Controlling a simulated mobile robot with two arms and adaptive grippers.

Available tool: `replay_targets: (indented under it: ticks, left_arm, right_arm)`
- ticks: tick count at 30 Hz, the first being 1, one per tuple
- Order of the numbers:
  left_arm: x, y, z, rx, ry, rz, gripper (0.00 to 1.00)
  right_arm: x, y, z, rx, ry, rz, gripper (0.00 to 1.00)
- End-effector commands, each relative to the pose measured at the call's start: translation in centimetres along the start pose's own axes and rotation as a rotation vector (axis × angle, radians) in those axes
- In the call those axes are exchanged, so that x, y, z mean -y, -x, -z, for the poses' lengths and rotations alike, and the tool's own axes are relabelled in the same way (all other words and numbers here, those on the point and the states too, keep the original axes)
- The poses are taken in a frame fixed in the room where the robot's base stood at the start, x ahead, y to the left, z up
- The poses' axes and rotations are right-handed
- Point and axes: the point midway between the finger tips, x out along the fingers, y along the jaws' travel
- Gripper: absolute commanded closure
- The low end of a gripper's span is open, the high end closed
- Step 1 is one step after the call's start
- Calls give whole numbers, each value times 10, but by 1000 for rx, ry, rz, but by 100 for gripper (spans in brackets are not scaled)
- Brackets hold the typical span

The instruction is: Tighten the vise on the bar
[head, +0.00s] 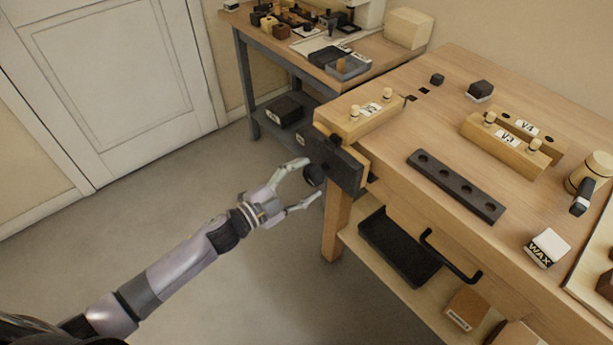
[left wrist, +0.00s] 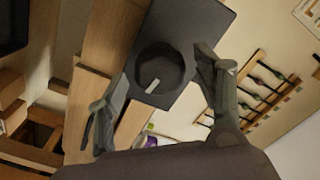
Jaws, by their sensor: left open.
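The vise (head: 337,162) is at the bench's left end, with a dark front plate and a round dark knob (head: 314,175) on its outer face. My left gripper (head: 308,183) is open, its fingers on either side of the knob. In the left wrist view the knob (left wrist: 160,72) lies between and beyond the spread fingertips (left wrist: 155,85), with a small pale mark on it. I cannot tell whether the fingers touch it. A wooden block with a white label and two pegs (head: 362,117) sits above the vise. I cannot make out a bar clamped in the jaws.
The bench (head: 450,100) carries a dark strip with several holes (head: 455,185), labelled wooden blocks (head: 505,148), a mallet (head: 590,175) and a wax box (head: 547,248). A side table (head: 300,45) stands behind. The floor (head: 130,260) left of the bench is clear.

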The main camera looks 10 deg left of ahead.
Motion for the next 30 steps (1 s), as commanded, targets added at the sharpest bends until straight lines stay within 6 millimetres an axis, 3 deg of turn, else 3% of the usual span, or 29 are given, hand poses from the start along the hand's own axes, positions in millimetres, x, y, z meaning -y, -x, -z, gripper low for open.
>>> replay_targets:
  ticks: [21,30]
  left_arm:
    - [0,58,0,1,0,-1,39]
    - [0,62,0,0,-1,-1,39]
  right_arm:
    - [-8,10,0,2,-1,-10,60]
    - [-9,10,0,2,-1,-11,60]
